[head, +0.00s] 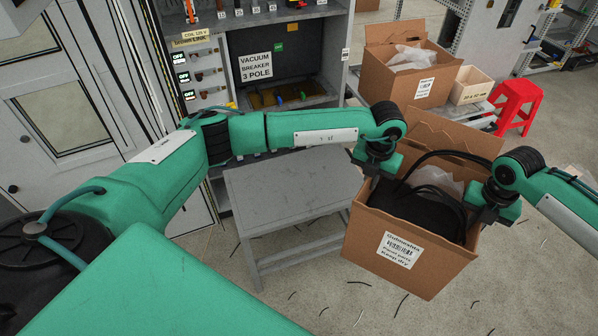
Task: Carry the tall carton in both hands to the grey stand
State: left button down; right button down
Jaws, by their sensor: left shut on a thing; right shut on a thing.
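The tall carton (367,246) is an open brown cardboard box with a white label on its front. Black cable and clear plastic show inside it. My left gripper (373,166) is shut on its left rim, and my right gripper (493,207) is shut on its right rim; the fingertips are partly hidden. The carton is slightly tilted in the picture and appears held off the floor. The grey stand (290,190) is a small table with a bare flat top, directly left of the carton, in front of the switchgear cabinet.
An open switchgear cabinet (345,62) stands behind the stand. Another open carton (448,72) and a wooden box (472,85) sit on a surface at the back right, beside a red stool (516,98). Dark cable scraps lie on the floor (330,290).

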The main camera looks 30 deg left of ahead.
aim_at(297, 182)
jog(key=i, duration=0.95)
jog(key=i+l+u, duration=0.1)
jog(key=i+u, duration=0.15)
jog(key=i, duration=0.25)
jog(key=u, duration=1.45)
